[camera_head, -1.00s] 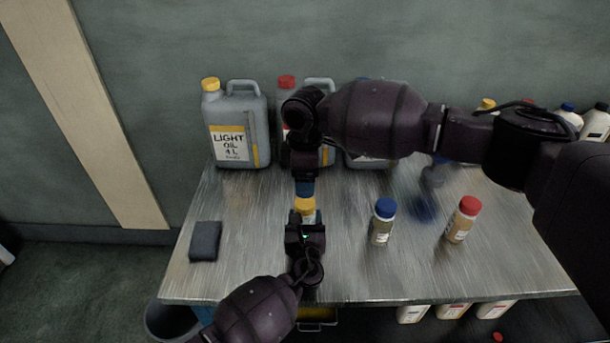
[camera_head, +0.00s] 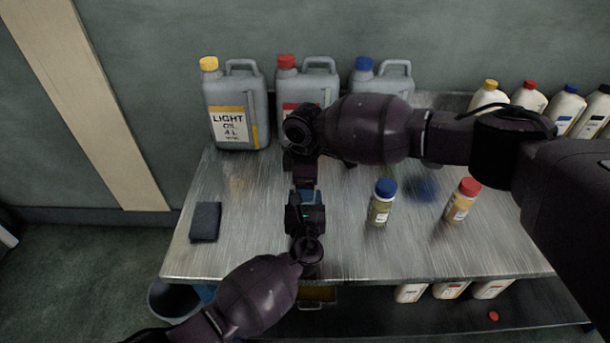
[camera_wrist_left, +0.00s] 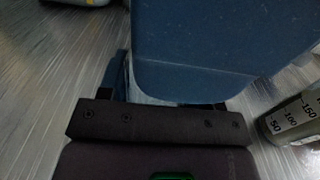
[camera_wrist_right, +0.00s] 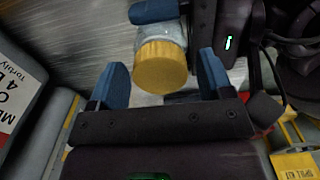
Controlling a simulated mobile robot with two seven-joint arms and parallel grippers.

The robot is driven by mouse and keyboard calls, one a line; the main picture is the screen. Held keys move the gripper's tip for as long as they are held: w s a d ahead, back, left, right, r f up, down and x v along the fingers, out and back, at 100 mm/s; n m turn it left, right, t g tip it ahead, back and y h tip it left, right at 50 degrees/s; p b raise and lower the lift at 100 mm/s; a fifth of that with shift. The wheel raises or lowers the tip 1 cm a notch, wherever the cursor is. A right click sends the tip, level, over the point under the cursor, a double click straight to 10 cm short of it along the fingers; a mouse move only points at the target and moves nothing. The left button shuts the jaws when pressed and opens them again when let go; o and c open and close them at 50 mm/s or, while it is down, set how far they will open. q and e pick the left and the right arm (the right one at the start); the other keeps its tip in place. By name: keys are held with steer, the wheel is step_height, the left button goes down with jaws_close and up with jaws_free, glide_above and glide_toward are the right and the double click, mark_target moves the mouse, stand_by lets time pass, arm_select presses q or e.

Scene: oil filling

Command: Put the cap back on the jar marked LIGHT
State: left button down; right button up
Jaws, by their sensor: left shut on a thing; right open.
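A clear jar (camera_wrist_right: 176,34) with a yellow cap (camera_wrist_right: 165,66) shows in the right wrist view; its label is not readable there. The cap sits over the jar's mouth; I cannot tell how tightly. My left gripper (camera_head: 304,218) is shut on this jar, low over the table. My right gripper (camera_wrist_right: 163,80) is open, coming from above, its blue fingers on either side of the cap with gaps between. In the head view my grippers hide the jar and cap. A right finger fills much of the left wrist view.
A blue-capped jar (camera_head: 381,203) and a red-capped jar (camera_head: 462,201) stand to the right on the metal table (camera_head: 260,255). Canisters, including one marked LIGHT OIL (camera_head: 234,112), stand behind. A dark pad (camera_head: 205,222) lies left. White bottles (camera_head: 525,100) stand back right.

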steer(key=shift+c, duration=0.4)
steer(key=c, duration=0.9)
steer(key=o, duration=1.1)
step_height(320, 180, up, 12)
arm_select(q)
steer(key=shift+c, duration=1.1)
jaws_free()
